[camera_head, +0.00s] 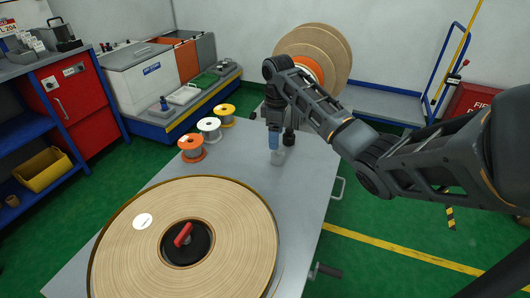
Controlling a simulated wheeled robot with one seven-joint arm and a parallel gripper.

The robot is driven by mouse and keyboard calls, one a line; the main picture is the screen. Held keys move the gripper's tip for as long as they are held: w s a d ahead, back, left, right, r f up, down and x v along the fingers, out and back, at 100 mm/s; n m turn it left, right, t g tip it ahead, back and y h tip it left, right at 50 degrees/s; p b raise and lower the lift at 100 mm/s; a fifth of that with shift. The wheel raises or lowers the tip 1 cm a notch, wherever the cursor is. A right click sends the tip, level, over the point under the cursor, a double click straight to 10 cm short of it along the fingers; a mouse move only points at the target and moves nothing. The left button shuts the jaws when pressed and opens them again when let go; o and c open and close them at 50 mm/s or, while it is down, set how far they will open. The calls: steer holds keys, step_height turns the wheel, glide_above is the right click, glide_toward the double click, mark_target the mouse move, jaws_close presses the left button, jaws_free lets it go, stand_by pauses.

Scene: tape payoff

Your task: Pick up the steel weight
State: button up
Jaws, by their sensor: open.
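A small grey metal piece (279,157), which looks like the steel weight, stands on the grey tabletop (312,178) near the table's far right part. My gripper (274,148) points down right above it, with a blue part at its lower end. The gripper is open. The picture is too small to tell whether the fingers are around the weight or just over it. The gripper hides part of the weight's top.
A large tape roll (240,222) with a red-handled hub lies flat at the front of the table. Orange (191,149), white (209,129) and yellow (224,115) spools stand left of my gripper. A big upright reel (325,50) is behind my arm. Tabletop right of the weight is clear.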

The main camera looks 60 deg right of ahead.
mark_target(278, 151)
step_height(278, 151, down, 3)
steer(key=shift+r, duration=0.2)
steer(key=shift+s+d+f, duration=0.15)
steer(key=shift+f, duration=1.15)
steer(key=shift+s+d+f, duration=0.1)
steer(key=shift+s+f, duration=0.05)
steer(key=shift+f, duration=1.1)
steer(key=shift+p, duration=0.3)
jaws_close()
